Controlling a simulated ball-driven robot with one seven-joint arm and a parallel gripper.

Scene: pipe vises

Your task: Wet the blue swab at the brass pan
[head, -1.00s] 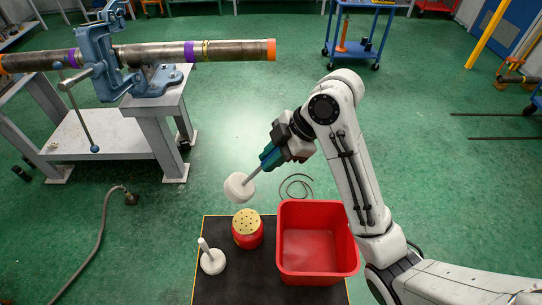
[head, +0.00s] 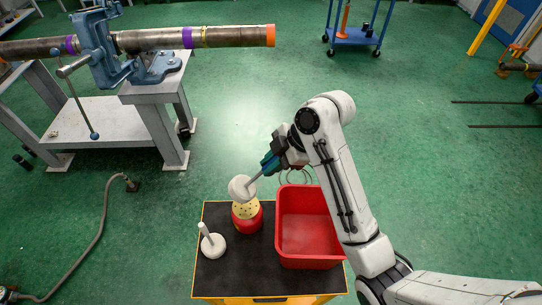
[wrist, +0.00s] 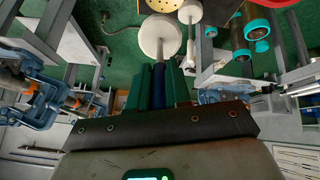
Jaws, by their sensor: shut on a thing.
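My gripper (head: 268,164) is shut on the handle of a swab with a round white head (head: 241,188). In the wrist view its handle is dark blue between the green fingers (wrist: 158,88), and its white head (wrist: 160,36) points away from me. The brass pan (head: 245,209) has a perforated yellowish top on a red body and stands on the black-topped cart. The swab head is tilted over the pan's top and hides part of it. I cannot tell whether they touch. The pan's edge also shows in the wrist view (wrist: 163,5).
A second swab (head: 213,246) with a white handle stands head down on the cart (head: 268,286), left of the pan. A red bin (head: 308,252) stands right of the pan. A blue vise (head: 100,45) holds a pipe (head: 218,38) on a bench at the back left.

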